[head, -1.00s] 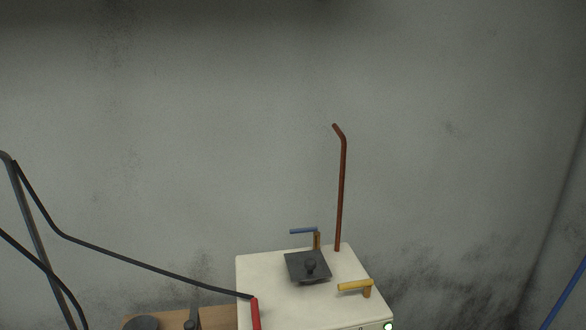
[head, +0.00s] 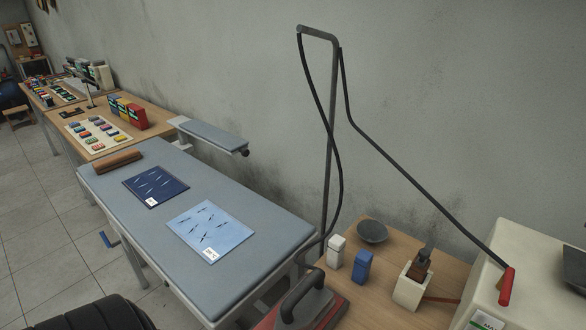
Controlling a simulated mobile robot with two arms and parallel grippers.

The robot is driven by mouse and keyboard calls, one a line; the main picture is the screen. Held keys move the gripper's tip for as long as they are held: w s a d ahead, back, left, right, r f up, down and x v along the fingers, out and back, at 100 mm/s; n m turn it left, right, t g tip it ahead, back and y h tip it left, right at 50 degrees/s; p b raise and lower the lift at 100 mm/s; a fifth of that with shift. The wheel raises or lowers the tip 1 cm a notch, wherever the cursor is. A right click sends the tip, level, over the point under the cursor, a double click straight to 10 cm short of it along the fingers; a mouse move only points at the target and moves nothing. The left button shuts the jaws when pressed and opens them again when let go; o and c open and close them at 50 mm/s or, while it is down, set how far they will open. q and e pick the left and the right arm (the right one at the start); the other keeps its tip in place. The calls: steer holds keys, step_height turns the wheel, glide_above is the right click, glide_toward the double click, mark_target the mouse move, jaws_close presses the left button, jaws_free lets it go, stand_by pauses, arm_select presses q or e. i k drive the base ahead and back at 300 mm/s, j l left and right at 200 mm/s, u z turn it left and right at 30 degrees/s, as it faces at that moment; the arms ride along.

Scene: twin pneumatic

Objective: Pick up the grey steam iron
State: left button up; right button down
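The steam iron (head: 312,309) is at the bottom edge in the head view, with a dark looped handle and a grey body. It stands on a reddish rest (head: 268,318) at the near left part of a small wooden table. Its lower part is cut off by the frame. Neither of my grippers is in view.
A grey padded ironing table (head: 140,213) with two blue cloths is left of the iron. A white box (head: 336,252), a blue box (head: 362,266) and a dark dish (head: 372,231) stand behind it. A black hose (head: 400,183) hangs from a tall grey pole (head: 328,150).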

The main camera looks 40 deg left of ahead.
mark_target(305, 306)
steer(key=j+u, duration=0.1)
steer(key=u, duration=0.6)
steer(key=j+u, duration=0.1)
steer(key=u, duration=0.25)
steer(key=i, duration=0.05)
